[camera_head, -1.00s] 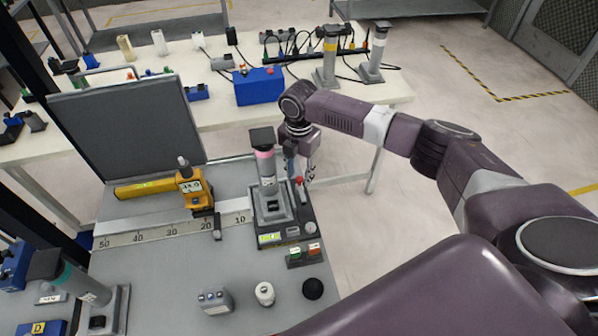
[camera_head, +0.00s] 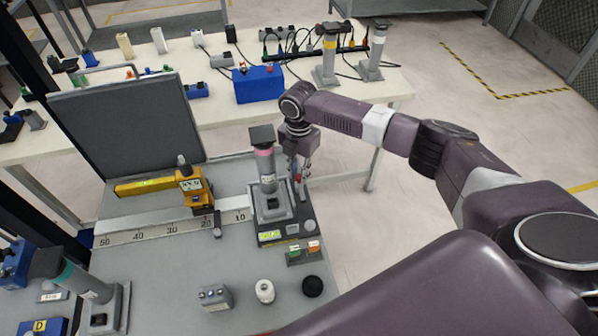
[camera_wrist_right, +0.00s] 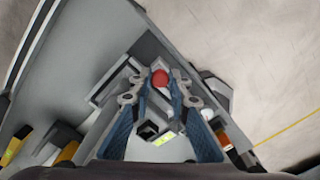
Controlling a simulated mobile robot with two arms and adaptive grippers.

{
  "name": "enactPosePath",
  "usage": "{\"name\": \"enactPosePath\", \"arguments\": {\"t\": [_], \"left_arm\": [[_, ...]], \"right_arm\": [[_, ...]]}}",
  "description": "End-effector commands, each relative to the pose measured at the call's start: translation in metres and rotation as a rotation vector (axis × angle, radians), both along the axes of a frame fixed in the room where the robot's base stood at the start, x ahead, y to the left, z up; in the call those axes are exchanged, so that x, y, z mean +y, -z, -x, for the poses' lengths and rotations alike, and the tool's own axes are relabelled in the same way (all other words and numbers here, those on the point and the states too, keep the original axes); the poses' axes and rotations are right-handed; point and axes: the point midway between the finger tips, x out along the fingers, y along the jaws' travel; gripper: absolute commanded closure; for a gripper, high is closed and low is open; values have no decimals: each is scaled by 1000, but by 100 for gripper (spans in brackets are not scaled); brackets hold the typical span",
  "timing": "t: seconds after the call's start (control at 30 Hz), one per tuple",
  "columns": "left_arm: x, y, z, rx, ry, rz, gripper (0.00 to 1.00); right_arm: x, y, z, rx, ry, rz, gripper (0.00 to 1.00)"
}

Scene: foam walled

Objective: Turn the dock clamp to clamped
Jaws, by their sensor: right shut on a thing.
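The dock (camera_head: 271,237) stands at the right end of the grey bench. It has a dark base with a lit yellow-green display, and holds a grey upright tool (camera_head: 265,165) with a pink band and dark cap. The dock clamp is a lever with a red knob (camera_head: 297,178) on the dock's right side. My right gripper (camera_head: 302,174) reaches down over it and is shut on the lever. In the right wrist view, the red knob (camera_wrist_right: 160,77) sits between the blue-grey fingers. Fingers partly hide the lever in the head view. My left gripper is out of view.
A yellow gauge (camera_head: 194,186) stands on a ruler rail (camera_head: 165,229) left of the dock. Green and orange buttons (camera_head: 303,250), a white knob (camera_head: 264,291) and a black ball (camera_head: 312,286) are in front. A blue box (camera_head: 258,85) is on the table behind.

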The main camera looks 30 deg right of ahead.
Motion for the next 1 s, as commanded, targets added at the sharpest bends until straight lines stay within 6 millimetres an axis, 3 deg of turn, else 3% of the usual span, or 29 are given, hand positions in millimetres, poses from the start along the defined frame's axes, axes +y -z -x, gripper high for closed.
{"name": "enactPosePath", "arguments": {"t": [0.27, 1.0], "left_arm": [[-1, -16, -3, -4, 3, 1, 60], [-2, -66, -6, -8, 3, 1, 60]], "right_arm": [[1, -4, 0, 0, 146, -1, 100], [1, -5, -1, -1, 838, -1, 100]]}}
